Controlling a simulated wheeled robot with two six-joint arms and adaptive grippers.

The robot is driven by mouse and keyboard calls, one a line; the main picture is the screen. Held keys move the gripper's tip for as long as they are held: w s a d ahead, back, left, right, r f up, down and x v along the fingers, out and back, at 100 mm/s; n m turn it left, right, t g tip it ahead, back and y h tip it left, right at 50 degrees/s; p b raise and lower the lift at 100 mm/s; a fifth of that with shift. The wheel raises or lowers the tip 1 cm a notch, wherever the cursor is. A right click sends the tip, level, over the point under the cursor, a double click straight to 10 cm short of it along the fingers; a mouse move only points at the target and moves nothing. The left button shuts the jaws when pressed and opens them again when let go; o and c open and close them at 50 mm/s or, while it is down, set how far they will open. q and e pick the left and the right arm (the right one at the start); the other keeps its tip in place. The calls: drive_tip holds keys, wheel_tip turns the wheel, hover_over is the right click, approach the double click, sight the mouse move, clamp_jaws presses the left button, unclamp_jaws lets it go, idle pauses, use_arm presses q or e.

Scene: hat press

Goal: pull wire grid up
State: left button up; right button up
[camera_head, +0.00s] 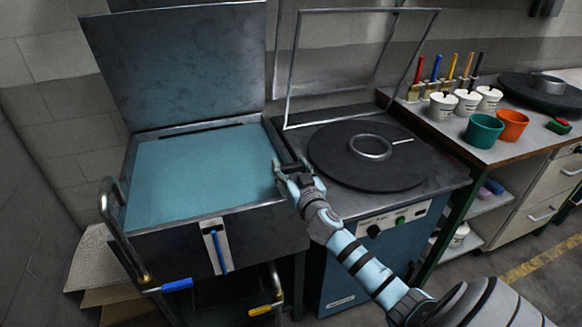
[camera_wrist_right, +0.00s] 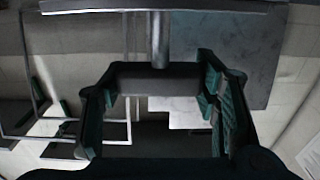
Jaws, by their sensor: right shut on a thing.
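My right gripper (camera_head: 288,172) is at the right rim of the open steel box (camera_head: 272,213), shut on a dark grey bar-like handle. In the right wrist view the handle (camera_wrist_right: 160,76) lies between the finger pads, joined by a short post to a long metal bar (camera_wrist_right: 240,7). I cannot tell which part this handle belongs to. A thin metal frame (camera_head: 297,55), probably the wire grid, stands raised and leaning back behind the round black plate (camera_head: 335,170). Its mesh is too fine to make out. My left gripper is not in view.
The box's lid (camera_head: 180,60) stands open, with a flat blue-teal surface (camera_head: 190,175) inside. A bent metal handle (camera_head: 108,215) sticks out at its left. The side table (camera_head: 437,132) at right holds white cups (camera_head: 442,108), a teal pot (camera_head: 483,133) and an orange pot (camera_head: 511,125).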

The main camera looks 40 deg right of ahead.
wheel_tip(320, 180, up, 23)
drive_tip(key=p, duration=1.8)
drive_tip(key=shift+f, duration=0.15)
drive_tip(key=shift+w, duration=0.1)
drive_tip(key=o, duration=1.7)
drive_tip(key=v, duration=1.2)
